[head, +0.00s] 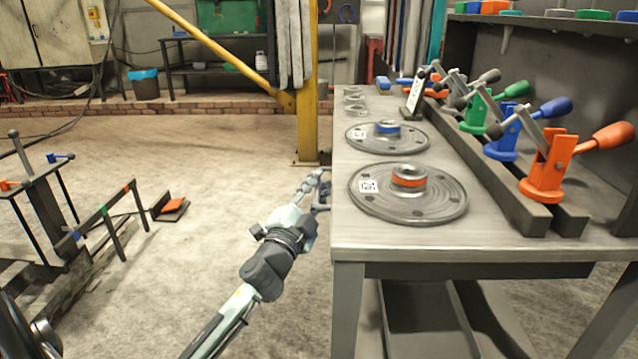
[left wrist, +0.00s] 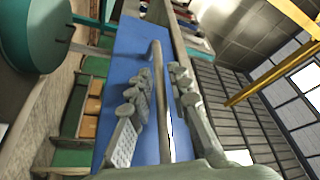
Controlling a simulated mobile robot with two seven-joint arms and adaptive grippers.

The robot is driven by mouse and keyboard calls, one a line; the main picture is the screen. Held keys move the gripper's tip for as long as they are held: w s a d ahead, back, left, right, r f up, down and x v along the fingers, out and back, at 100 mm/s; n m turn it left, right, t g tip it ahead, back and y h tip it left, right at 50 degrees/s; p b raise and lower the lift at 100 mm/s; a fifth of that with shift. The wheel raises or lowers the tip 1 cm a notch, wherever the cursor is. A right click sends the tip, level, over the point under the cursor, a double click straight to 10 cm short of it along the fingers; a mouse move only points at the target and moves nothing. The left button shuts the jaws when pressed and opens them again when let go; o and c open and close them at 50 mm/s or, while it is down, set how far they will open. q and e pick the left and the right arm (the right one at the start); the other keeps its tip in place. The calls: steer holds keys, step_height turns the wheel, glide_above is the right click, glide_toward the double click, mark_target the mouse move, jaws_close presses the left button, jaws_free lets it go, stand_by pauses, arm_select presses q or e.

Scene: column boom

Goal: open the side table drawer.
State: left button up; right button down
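The side table (head: 480,232) stands at the right in the head view, with a grey metal top. The blue drawer front (left wrist: 126,45) fills the middle of the left wrist view, with a long, bent metal handle (left wrist: 157,62) on it. My left gripper (head: 322,186) is at the table's left side. In the left wrist view its fingers (left wrist: 161,74) stand apart, one on each side of the handle, with gaps visible. The drawer front is hidden in the head view. My right gripper is not in view.
Two round discs (head: 440,207) (head: 358,133) and a row of clamps with coloured handles (head: 548,170) are on the table top. A yellow post (head: 307,90) stands behind the table. Open floor (head: 225,165) lies left of it, with a low rack (head: 40,190) further left.

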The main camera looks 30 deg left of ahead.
arm_select(q)
steer(key=shift+w, duration=0.2)
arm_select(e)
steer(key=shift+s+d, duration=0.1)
arm_select(q)
steer(key=shift+c, duration=0.6)
jaws_close()
